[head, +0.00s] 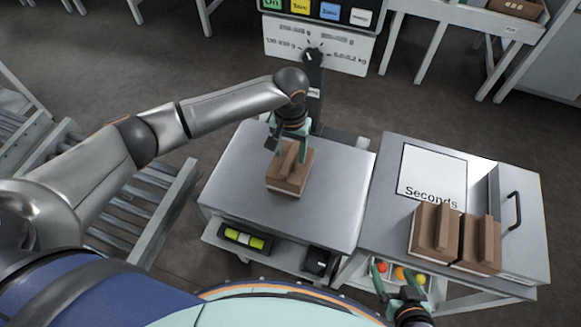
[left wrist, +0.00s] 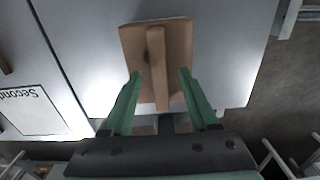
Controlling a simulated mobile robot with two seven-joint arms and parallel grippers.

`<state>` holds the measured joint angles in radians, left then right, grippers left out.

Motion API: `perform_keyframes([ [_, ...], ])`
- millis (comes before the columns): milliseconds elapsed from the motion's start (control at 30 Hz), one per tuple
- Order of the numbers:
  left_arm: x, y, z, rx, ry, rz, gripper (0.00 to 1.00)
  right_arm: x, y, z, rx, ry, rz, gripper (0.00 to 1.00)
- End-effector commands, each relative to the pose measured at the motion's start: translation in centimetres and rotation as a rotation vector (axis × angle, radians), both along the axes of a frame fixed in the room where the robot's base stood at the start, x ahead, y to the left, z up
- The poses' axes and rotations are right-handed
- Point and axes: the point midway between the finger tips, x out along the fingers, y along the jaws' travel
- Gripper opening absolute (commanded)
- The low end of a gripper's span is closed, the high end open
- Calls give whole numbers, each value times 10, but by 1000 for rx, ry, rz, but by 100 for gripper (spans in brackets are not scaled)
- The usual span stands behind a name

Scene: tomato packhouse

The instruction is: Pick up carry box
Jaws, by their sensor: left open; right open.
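A brown carry box (head: 283,180) with a raised handle bar along its top stands on the left metal table (head: 235,185). My left gripper (head: 287,140) is above the far end of this box. In the left wrist view the open fingers of the left gripper (left wrist: 161,95) are on either side of the box's handle (left wrist: 157,60), with gaps showing; whether they touch the box top is unclear. Two more brown boxes (head: 433,228) (head: 480,240) stand side by side on the right table. My right gripper (head: 392,278) is open and empty, low in front of the right table.
The right table (head: 385,215) bears a "Seconds" sign (head: 432,175) and a black handle (head: 514,210). A scale display (head: 320,45) stands behind the left table. A roller conveyor (head: 140,205) lies at left. Several coloured tomatoes (head: 400,273) sit below the right table's front edge.

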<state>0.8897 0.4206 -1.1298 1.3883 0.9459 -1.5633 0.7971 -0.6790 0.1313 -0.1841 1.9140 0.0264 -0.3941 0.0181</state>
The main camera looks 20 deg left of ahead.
Motion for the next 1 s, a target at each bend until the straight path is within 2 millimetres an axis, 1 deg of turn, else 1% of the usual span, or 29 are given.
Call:
perform_keyframes([
  [67, 0, 0, 0, 0, 0, 0, 60, 0, 0, 0, 0, 0, 0, 85],
  [167, 0, 0, 0, 0, 1, -1, 50, 0, 0, 0, 0, 0, 0, 85],
  [600, 0, 0, 0, 0, 1, -1, 0, 0, 0, 0, 0, 0, 0, 85],
  [1000, 0, -1, 1, -1, -1, -1, 0, 0, 0, 0, 0, 0, 0, 85],
])
